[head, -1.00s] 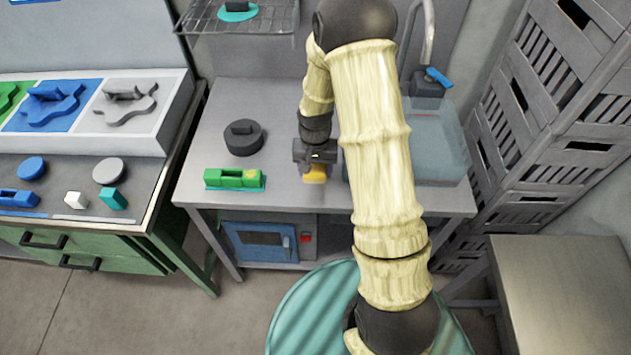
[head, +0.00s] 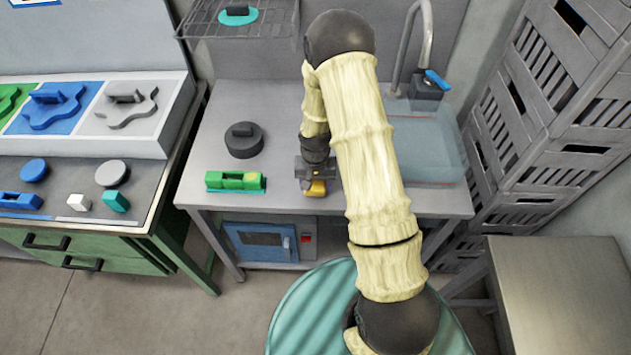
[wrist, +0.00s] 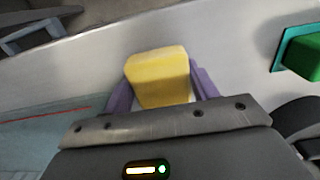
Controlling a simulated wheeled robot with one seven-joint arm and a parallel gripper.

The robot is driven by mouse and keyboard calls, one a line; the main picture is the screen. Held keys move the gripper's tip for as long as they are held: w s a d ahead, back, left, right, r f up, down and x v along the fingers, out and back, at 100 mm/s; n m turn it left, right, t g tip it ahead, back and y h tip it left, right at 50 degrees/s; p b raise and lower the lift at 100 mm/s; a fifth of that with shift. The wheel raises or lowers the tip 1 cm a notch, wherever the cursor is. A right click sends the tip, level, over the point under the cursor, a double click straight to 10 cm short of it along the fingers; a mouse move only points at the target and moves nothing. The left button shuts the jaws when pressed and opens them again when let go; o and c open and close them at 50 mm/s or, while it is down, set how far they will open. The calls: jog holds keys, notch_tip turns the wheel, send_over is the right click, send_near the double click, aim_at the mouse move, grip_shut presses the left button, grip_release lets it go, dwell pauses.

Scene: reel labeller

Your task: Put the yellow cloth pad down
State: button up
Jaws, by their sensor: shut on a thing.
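The yellow cloth pad (wrist: 160,78) sits between the two purple fingers of my gripper (wrist: 163,92) in the wrist view. The gripper is shut on it. In the head view the pad (head: 316,188) shows as a small yellow block under my gripper (head: 315,180), low over the grey worktop (head: 290,120) near its front edge. I cannot tell whether the pad touches the worktop.
A green block on a teal base (head: 235,181) and a dark round weight (head: 243,140) stand left of my gripper. A clear basin (head: 430,150) with a tap (head: 425,50) is to the right. A wire rack (head: 240,25) hangs behind.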

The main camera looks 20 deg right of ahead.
aim_at(314, 181)
jog(key=shift+f+b, duration=0.3)
jog(key=shift+f, duration=0.1)
jog(key=shift+s+f, duration=0.15)
jog(key=shift+f, duration=0.1)
jog(key=o, duration=1.2)
jog(key=shift+s, duration=0.1)
jog(key=shift+f, duration=0.1)
jog(key=shift+s+d, duration=0.1)
jog(key=shift+d, duration=0.05)
jog(key=shift+r, duration=0.45)
notch_tip(314, 181, up, 18)
jog(key=w+b, duration=0.1)
jog(key=b, duration=0.2)
jog(key=shift+a+f+b, duration=0.2)
jog(key=shift+a+b, duration=0.05)
jog(key=shift+b, duration=0.05)
